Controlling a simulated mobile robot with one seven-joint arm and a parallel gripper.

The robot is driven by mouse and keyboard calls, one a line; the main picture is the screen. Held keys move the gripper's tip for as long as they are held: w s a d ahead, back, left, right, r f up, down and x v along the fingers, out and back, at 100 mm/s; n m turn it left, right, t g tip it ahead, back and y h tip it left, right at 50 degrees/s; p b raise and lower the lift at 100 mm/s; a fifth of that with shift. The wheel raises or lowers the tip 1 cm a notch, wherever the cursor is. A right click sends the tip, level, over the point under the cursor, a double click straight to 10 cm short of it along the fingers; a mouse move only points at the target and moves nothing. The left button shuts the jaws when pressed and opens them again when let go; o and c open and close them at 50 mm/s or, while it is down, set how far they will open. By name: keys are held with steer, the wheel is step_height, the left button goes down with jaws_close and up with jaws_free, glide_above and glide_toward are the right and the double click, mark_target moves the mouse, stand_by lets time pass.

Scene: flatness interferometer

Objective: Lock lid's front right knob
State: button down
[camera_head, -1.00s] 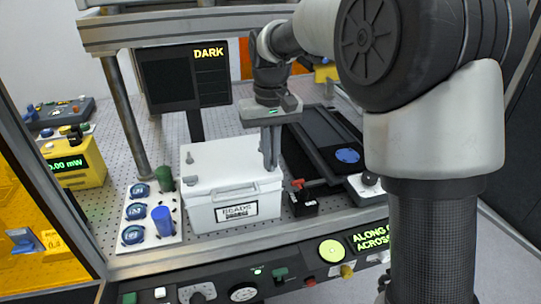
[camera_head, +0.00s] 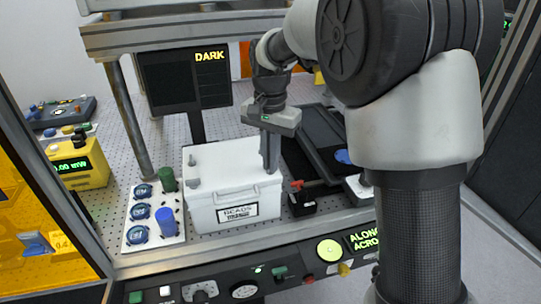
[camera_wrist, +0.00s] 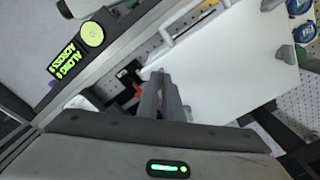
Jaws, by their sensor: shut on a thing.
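The white box (camera_head: 232,163) with its white lid stands on the perforated table; its front label reads "BEADS". The lid also shows in the wrist view (camera_wrist: 226,62). Grey knobs show at the lid's back left (camera_head: 192,160) and front left (camera_head: 193,183). My gripper (camera_head: 270,168) points down at the lid's front right corner, its fingers close together and shut on the front right knob, which they hide. In the wrist view, the fingers (camera_wrist: 166,103) reach the lid's edge near the box's handle. I cannot tell how far the knob is turned.
A black block with a red lever (camera_head: 302,197) stands just right of the box. A white plate with blue dials (camera_head: 140,235) and green and blue cylinders is at the left. A dark rail (camera_head: 325,150) lies behind at right. The control panel (camera_head: 215,292) runs along the front.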

steer(key=m+p, duration=0.1)
steer(key=m, duration=0.3)
steer(key=shift+r+m, duration=0.15)
steer(key=shift+m, duration=0.15)
steer(key=shift+m+p, duration=0.75)
steer(key=shift+m, duration=1.25)
steer(key=c, duration=1.9)
jaws_free()
step_height(320, 180, up, 17)
steer(key=shift+r+p, duration=0.15)
steer(key=shift+p, duration=0.3)
